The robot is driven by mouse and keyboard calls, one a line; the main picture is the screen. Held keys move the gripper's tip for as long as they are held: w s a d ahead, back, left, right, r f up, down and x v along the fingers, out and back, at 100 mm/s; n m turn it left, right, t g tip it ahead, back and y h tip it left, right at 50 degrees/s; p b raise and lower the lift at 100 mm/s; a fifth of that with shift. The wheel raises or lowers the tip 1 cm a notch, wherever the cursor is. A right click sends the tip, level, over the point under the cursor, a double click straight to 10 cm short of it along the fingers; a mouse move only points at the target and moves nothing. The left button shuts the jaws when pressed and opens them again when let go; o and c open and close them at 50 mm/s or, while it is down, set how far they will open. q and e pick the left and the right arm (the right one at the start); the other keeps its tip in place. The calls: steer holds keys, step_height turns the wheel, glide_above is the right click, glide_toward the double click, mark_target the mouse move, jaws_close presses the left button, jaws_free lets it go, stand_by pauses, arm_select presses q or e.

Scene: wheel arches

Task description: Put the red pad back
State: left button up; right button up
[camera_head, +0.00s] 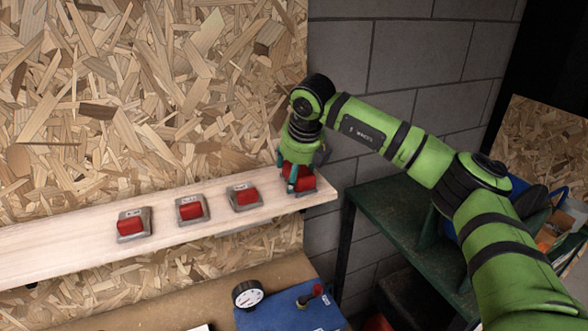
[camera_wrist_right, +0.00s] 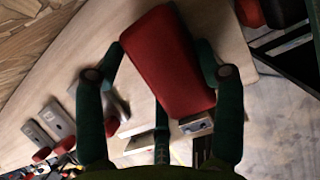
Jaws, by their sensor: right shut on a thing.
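My right gripper (camera_head: 297,186) is shut on a red pad (camera_head: 306,178) at the right end of the pale wooden shelf. In the right wrist view the pad (camera_wrist_right: 172,58) sits tilted between the green fingers (camera_wrist_right: 160,85). A small grey labelled holder (camera_wrist_right: 197,123) shows partly past the pad's lower edge; the pad hides the rest. I cannot tell whether pad and holder touch. Three other red pads, at left (camera_head: 131,225), middle (camera_head: 190,209) and right (camera_head: 246,196), sit on grey holders along the shelf. My left gripper is not in view.
The shelf (camera_head: 60,243) runs along a chipboard wall and ends just right of my right gripper. Below is a bench with a blue box (camera_head: 290,312) and a round gauge (camera_head: 247,294). A dark green table (camera_head: 385,205) stands at right under my right arm.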

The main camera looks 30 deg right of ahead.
steer(key=shift+f, duration=0.2)
steer(key=o, duration=1.1)
steer(key=shift+r, duration=0.1)
steer(key=shift+r, duration=0.2)
steer(key=b+v, duration=0.2)
steer(key=v, duration=0.1)
steer(key=shift+s+r+b, duration=0.15)
steer(key=shift+b, duration=0.25)
steer(key=b+v, duration=0.2)
steer(key=v, duration=0.6)
steer(key=shift+s+r+b, duration=0.1)
steer(key=shift+r+b, duration=0.2)
steer(key=shift+b, duration=0.1)
